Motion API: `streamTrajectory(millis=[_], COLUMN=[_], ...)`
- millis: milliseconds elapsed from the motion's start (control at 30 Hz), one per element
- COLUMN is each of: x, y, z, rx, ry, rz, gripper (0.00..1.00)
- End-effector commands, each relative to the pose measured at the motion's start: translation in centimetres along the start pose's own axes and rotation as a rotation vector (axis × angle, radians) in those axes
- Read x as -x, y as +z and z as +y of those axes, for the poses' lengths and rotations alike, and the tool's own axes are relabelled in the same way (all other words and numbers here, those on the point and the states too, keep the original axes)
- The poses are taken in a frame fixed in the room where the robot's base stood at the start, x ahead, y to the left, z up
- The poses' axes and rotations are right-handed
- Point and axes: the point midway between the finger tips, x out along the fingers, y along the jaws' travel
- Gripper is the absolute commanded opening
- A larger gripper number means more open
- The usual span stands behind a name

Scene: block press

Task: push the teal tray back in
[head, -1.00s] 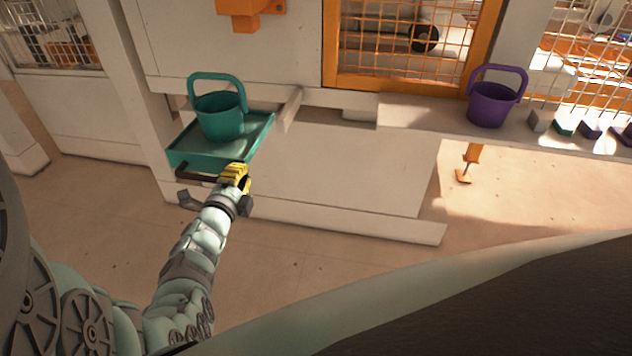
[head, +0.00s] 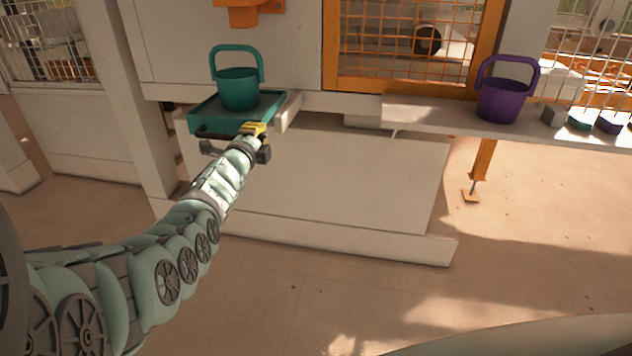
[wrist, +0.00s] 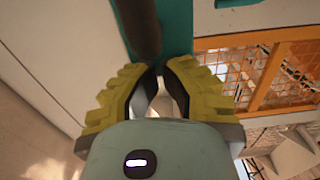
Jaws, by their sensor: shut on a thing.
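The teal tray (head: 204,122) sticks out from the pale machine front at the left in the head view. A teal bucket (head: 238,90) with its handle up stands upright on it. The tray's dark bar handle (head: 214,133) runs along its front. My gripper (head: 254,130) is at the right end of this handle, shut on it. In the wrist view, the dark handle (wrist: 138,28) runs down to my yellow-padded fingers (wrist: 158,74), with the teal tray (wrist: 177,30) behind. The exact contact at the fingertips is partly hidden.
A purple bucket (head: 503,100) stands on the pale ledge (head: 425,112) at the right, beside several small blocks (head: 580,122). An orange mesh window (head: 400,45) is above the ledge. A pale post (head: 130,100) stands left of the tray. The floor in front is clear.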

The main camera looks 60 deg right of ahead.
Motion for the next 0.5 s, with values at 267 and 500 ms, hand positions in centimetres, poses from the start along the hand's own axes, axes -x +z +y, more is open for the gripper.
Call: streamTrajectory(millis=[267,500], x=[-3.1,-5.1], y=[0.1,0.1], z=[0.7,0.6], rx=[-0.006,-0.005], ry=[-0.004,-0.003], rz=[0.000,0.001], gripper=[0.00,0.00])
